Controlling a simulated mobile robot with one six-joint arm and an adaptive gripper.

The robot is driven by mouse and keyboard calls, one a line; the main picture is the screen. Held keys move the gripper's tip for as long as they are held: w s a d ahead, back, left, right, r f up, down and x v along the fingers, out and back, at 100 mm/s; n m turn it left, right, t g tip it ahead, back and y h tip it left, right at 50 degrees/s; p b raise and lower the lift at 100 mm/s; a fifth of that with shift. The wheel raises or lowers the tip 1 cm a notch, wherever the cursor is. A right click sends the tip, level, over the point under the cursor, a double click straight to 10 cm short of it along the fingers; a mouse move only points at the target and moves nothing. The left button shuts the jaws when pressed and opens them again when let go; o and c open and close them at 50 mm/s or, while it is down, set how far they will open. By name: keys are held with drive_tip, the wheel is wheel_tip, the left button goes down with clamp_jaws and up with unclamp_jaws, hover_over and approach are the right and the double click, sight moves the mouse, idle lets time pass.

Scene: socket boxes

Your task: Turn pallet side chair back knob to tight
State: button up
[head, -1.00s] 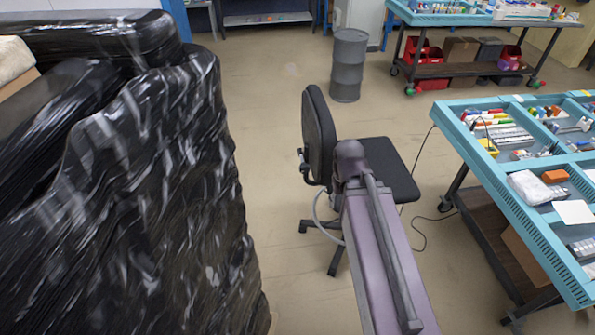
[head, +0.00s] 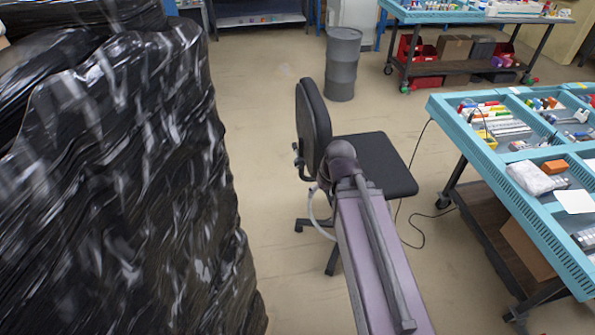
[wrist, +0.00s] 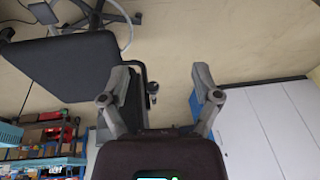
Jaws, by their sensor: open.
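The black office chair (head: 372,163) stands in the middle of the head view, its back (head: 312,118) upright and facing the wrapped pallet side. A dark knob (head: 297,160) shows low on the rear of the back. In the wrist view, which is roughly upside down, the chair (wrist: 65,65) fills the left, and a small black knob (wrist: 152,88) sticks out from its edge. My gripper (wrist: 157,83) is open and empty, with the knob in line between its fingers. No contact is visible. My arm hides the gripper in the head view.
A pallet load in black wrap (head: 125,190) stands close on the left. A blue-edged workbench (head: 510,185) stands on the right. A grey drum (head: 342,65) stands behind the chair. A cable (head: 418,185) lies on the floor between chair and bench.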

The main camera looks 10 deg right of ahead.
drive_tip(key=w+a+f+n+t+y+b, duration=0.1)
drive_tip(key=w+a+f+t+y+b, duration=0.2)
drive_tip(key=w+f+b, duration=0.45)
drive_tip(key=w+a+f+t+y+b, duration=0.1)
drive_tip(key=w+a+f+t+b, duration=0.35)
drive_tip(key=b, duration=0.65)
drive_tip(key=w+d+f+m+t+h+b, duration=0.4)
drive_tip(key=w+d+f+t+b, duration=0.2)
drive_tip(key=b, duration=1.1)
drive_tip(key=shift+w+f+m+t, duration=0.4)
drive_tip(key=shift+f+t, duration=0.2)
drive_tip(key=shift+t, duration=0.55)
drive_tip(key=shift+w+d, duration=0.1)
